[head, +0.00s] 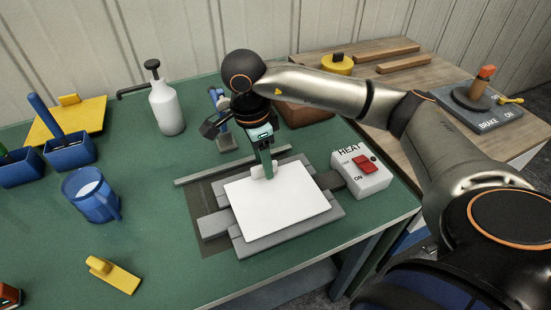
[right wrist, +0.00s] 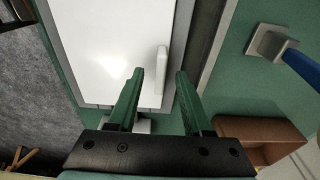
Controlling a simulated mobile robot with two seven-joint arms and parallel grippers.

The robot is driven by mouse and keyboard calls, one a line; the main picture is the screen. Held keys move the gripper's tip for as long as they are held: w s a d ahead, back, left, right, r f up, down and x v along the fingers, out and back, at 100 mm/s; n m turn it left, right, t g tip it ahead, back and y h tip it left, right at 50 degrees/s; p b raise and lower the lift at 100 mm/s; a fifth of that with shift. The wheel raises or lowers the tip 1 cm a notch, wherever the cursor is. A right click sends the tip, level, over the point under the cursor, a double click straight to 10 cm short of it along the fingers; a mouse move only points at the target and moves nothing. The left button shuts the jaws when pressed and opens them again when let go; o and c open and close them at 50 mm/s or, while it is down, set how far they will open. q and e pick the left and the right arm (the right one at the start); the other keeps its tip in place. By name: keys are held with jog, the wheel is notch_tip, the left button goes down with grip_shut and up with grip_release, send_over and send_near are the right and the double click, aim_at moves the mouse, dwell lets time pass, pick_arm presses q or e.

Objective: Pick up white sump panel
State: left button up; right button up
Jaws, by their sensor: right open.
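The white sump panel (head: 285,212) lies flat on a grey stepped fixture (head: 246,247) on the green bench. A small white upright grip (right wrist: 161,68) stands on the panel near its edge. My right gripper (head: 264,170) points down over that edge of the panel. In the right wrist view, my right gripper (right wrist: 160,75) has its green fingers apart, and the white grip appears between the fingertips. I cannot tell how deep the fingers reach around it. The panel's face (right wrist: 110,45) also fills the upper left of the wrist view. My left gripper is not in view.
A HEAT switch box (head: 362,172) stands close right of the fixture. A white pump bottle (head: 165,107), a blue jug (head: 92,195), blue bins (head: 70,152) and a yellow scraper (head: 113,275) stand left.

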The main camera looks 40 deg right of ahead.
jog(key=shift+c, duration=0.3)
grip_shut()
dwell(1.1)
